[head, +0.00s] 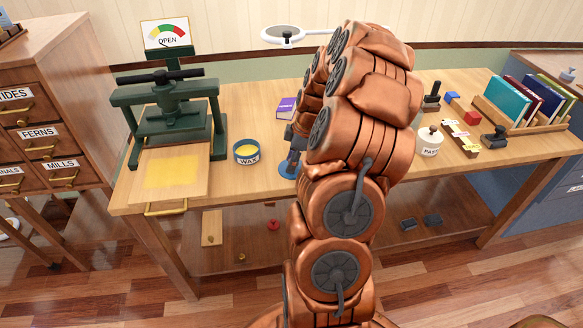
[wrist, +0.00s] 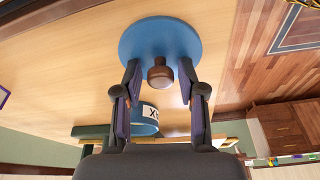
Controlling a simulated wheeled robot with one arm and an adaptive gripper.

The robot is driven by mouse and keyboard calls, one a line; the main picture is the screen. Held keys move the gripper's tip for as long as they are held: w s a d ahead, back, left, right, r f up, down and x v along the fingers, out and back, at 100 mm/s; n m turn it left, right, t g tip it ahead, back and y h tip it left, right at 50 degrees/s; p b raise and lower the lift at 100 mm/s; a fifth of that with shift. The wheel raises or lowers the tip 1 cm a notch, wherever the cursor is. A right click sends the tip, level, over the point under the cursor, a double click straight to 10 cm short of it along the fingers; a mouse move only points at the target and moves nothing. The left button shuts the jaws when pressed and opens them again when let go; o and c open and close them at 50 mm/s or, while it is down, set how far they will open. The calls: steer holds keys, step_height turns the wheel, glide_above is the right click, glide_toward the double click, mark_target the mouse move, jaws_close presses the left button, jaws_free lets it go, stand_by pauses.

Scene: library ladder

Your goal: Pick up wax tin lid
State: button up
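The wax tin lid is a flat blue disc with a brown knob. In the head view the lid (head: 285,171) lies on the table just right of the blue wax tin (head: 247,152), partly hidden by my gripper (head: 291,158). In the wrist view the lid (wrist: 150,36) is straight ahead, knob side towards me. My gripper (wrist: 160,70) is open, its two fingers on either side of the knob (wrist: 160,75) with a gap visible on both sides.
A green press (head: 168,115) stands left of the tin. A purple box (head: 286,107) lies behind the lid. A white paste jar (head: 429,141), stamps and a book rack (head: 520,120) are to the right. Bare tabletop lies in front of the tin.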

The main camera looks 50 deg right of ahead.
jaws_close()
